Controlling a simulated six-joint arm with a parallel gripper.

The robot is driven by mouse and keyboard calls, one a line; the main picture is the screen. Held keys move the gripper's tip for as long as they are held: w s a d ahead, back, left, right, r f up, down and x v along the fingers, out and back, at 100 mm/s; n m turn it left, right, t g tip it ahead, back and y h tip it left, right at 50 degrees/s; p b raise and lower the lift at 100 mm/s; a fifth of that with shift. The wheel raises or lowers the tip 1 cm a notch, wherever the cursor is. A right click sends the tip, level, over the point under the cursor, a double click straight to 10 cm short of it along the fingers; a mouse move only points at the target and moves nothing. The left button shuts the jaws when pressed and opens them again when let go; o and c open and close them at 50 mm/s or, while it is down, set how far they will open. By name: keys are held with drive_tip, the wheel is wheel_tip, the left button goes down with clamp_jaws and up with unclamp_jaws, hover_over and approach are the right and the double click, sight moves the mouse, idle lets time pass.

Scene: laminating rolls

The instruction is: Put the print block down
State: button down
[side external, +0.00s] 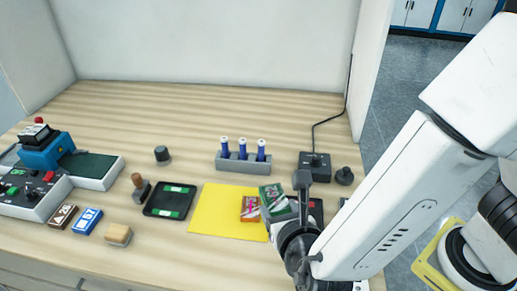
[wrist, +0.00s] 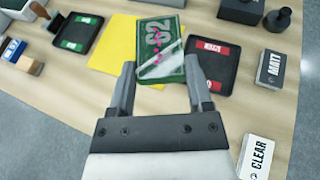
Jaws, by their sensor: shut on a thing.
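The print block (wrist: 160,45) is green with a white and pink printed face. It sits between the fingers of my gripper (wrist: 160,67), which is shut on it. In the side view the block (side external: 273,195) shows just beyond my gripper (side external: 285,214), by the right edge of the yellow mat (side external: 212,211). The gripper hides part of it. A red printed piece (side external: 250,208) shows beside it over the mat; I cannot tell how the two relate. The block's height above the table is unclear.
A black tray with red labels (wrist: 224,61) lies right of the block, and one with green labels (side external: 170,200) lies left of the mat. A grey rack with blue bottles (side external: 243,162) stands behind the mat.

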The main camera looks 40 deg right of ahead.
idle(0.7)
drive_tip(key=shift+w+d+r, duration=0.15)
drive_tip(key=shift+w+d, duration=0.05)
drive_tip(key=shift+w, duration=0.35)
drive_tip(key=w+d+r, duration=0.4)
drive_tip(key=w+d, duration=0.3)
drive_tip(key=d, duration=0.3)
drive_tip(key=w+d+r+n+y, duration=0.1)
drive_tip(key=w+d+r, duration=0.3)
drive_tip(key=w+d, duration=0.4)
drive_tip(key=shift+w+d+r, duration=0.2)
drive_tip(key=shift+w+d, duration=0.05)
drive_tip(key=shift+d, duration=1.25)
drive_tip(key=shift+w+a, duration=0.15)
